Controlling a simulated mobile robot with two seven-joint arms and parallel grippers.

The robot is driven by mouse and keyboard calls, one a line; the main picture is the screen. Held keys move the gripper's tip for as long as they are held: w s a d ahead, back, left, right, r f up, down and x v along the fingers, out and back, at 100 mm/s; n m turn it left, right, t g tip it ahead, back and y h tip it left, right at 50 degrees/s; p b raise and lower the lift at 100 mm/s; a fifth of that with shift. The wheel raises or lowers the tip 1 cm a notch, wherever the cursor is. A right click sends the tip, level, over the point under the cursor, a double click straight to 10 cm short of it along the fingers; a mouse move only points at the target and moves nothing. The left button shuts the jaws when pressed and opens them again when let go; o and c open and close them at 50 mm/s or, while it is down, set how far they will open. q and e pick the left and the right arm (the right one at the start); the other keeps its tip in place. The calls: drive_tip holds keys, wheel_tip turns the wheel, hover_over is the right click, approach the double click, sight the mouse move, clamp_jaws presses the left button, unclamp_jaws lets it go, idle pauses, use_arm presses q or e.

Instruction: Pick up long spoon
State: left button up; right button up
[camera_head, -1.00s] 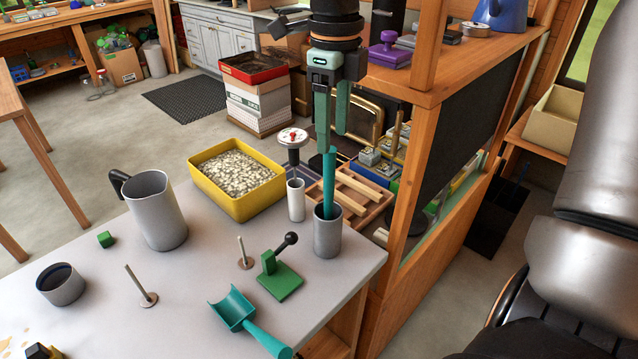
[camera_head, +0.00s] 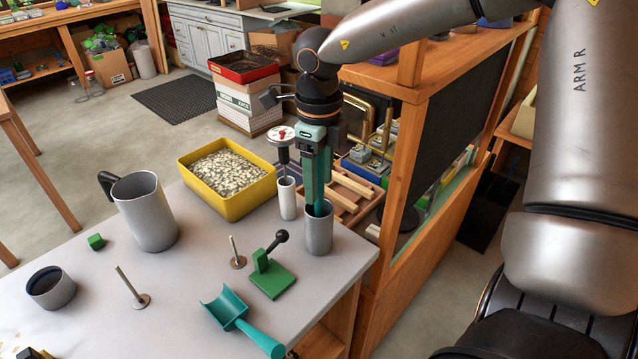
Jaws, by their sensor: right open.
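A teal handle, likely the long spoon (camera_head: 319,209), stands upright in a grey metal cup (camera_head: 319,236) near the table's right corner. Its lower end is hidden inside the cup. My right gripper (camera_head: 315,195) points down directly above the cup, its green fingers open on either side of the handle. The fingers hide most of the handle, and I cannot tell whether they touch it. My left gripper is not in view.
A narrow white cylinder (camera_head: 287,198) and a yellow tray of pale chips (camera_head: 228,207) stand close to the left. A green lever block (camera_head: 270,275) and a teal scoop (camera_head: 240,318) lie in front. A wooden shelf post (camera_head: 395,190) rises to the right.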

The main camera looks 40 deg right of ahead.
drive_tip(key=shift+c, duration=0.3)
clamp_jaws()
drive_tip(key=shift+r, duration=0.15)
idle(0.3)
